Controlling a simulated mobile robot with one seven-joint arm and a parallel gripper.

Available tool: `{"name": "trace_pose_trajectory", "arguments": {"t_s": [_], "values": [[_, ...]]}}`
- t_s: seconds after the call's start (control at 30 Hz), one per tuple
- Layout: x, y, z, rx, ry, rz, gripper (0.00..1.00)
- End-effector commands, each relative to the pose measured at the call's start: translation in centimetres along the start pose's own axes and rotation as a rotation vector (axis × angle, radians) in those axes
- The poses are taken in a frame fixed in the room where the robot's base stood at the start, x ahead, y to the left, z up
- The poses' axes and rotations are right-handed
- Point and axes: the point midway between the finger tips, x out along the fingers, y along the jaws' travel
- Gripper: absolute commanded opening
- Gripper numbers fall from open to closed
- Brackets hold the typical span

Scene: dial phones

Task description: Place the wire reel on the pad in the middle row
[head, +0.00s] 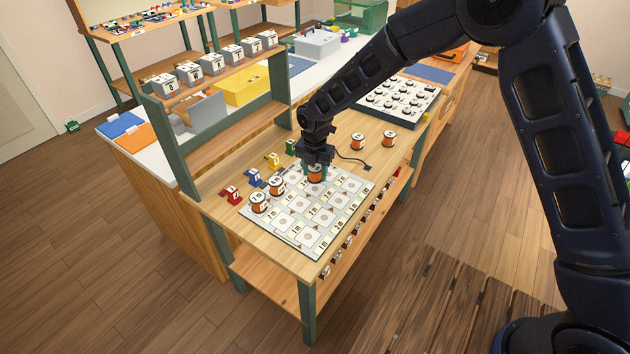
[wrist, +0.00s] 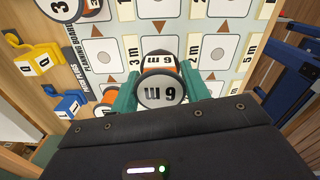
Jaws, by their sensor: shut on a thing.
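The wire reel (head: 315,174) is orange and black with a white label. It also shows in the wrist view (wrist: 160,92), its labelled white face toward the camera. My gripper (head: 316,168) is shut on it, with a green finger on each side in the wrist view (wrist: 161,86). The reel is over the upper part of the planning board (head: 334,214), which has rows of square pads with length labels. A bare pad (wrist: 158,9) lies beyond the reel in the wrist view. I cannot tell whether the reel touches the board, and the surface beneath it is hidden.
Two similar reels stand at the board's left, one nearer (head: 258,203) and one farther (head: 276,186). Two more (head: 358,141) (head: 389,139) stand on the table behind.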

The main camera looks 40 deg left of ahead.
Motion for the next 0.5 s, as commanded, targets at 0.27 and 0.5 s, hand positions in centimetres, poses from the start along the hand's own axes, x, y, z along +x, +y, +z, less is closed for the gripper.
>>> {"name": "trace_pose_trajectory", "arguments": {"t_s": [0.27,0.5], "values": [[2.7,0.0,0.0,0.001,0.001,-0.002,0.21],[4.3,0.0,0.0,0.000,-0.001,0.001,0.21]]}}
